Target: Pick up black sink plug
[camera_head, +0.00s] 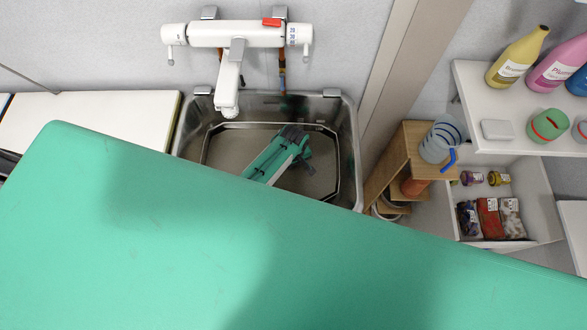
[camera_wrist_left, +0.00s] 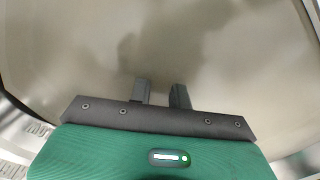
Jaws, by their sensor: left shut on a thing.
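My left gripper (camera_head: 291,133) is down inside the metal basin (camera_head: 346,128). In the left wrist view its two dark fingers (camera_wrist_left: 161,95) point at the basin's bare floor, a small gap apart. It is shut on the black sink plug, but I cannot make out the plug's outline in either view. The fingers or the dark fingertips hide it. My right gripper is not in view.
A white mixer tap (camera_head: 240,35) with its spout (camera_head: 228,85) hangs over the basin's back left. A wooden shelf unit (camera_head: 401,152) stands close to its right. White shelves with bottles (camera_head: 518,58) are further right. A white counter (camera_head: 105,122) lies left.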

